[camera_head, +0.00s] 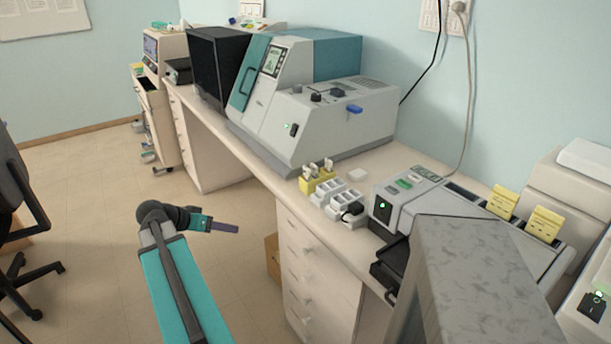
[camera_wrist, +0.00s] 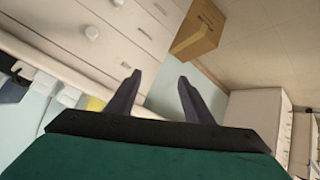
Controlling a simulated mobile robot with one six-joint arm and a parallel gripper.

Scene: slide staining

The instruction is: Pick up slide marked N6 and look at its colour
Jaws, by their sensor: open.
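My gripper (camera_head: 225,228) is held out over the floor in front of the bench, to the left of the drawers in the head view. In the wrist view, its two dark fingers (camera_wrist: 160,92) are spread apart with nothing between them. Yellow slide holders (camera_head: 318,179) stand near the bench's front edge, with small pale upright pieces in them. More yellow holders (camera_head: 517,213) sit on the grey machine at the right. I cannot read any marking, so I cannot tell which slide is N6.
White small containers (camera_head: 338,197) stand beside the yellow holders. A large grey and teal machine (camera_head: 335,120) is behind them. The staining machine (camera_head: 405,200) is to the right. White drawers (camera_head: 305,270) and a cardboard box (camera_head: 271,256) are below. The floor at left is open, with a chair (camera_head: 20,200).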

